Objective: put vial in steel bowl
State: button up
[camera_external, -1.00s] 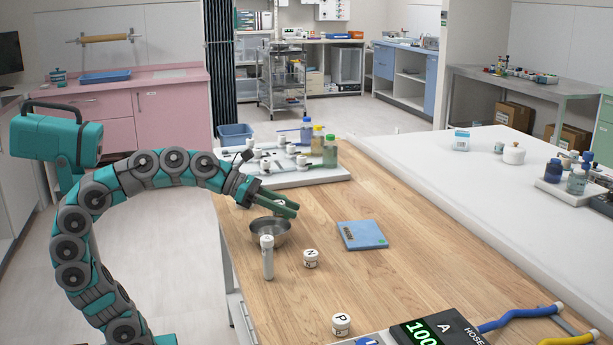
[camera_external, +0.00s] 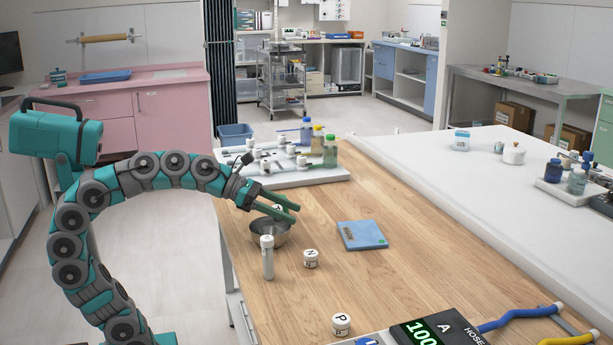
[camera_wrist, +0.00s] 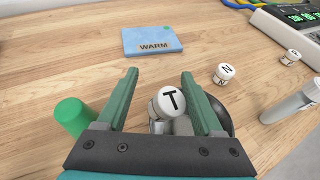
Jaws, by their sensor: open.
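A white-capped vial marked T (camera_wrist: 170,100) shows between the fingers of my gripper (camera_wrist: 158,76) in the wrist view. The fingers are spread, with a gap on the vial's left. In the external view my gripper (camera_external: 295,214) is just above the steel bowl (camera_external: 270,235), at the table's left side. A bit of the vial's cap (camera_external: 278,208) shows between the fingers there. In the wrist view the bowl's dark rim (camera_wrist: 229,117) shows behind the right finger; most of the bowl is hidden. I cannot tell whether the vial touches the bowl.
A tall white-capped tube (camera_external: 267,261) stands close in front of the bowl. White jars N (camera_external: 311,259) and P (camera_external: 341,325) stand nearer. A blue WARM pad (camera_external: 362,235) lies to the right. A green cylinder (camera_wrist: 74,116) shows left in the wrist view. Bare wood lies between.

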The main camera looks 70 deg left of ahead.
jog(key=shift+r, duration=0.2)
jog(key=shift+r+b, duration=0.15)
jog(key=shift+b, duration=0.25)
jog(key=shift+s+a+r+p, duration=0.35)
jog(key=shift+s+r+p, duration=0.5)
jog(key=shift+p, duration=0.25)
jog(key=p+v, duration=0.7)
jog(key=v, duration=0.2)
jog(key=shift+s+a, duration=0.25)
jog(key=shift+s, duration=0.1)
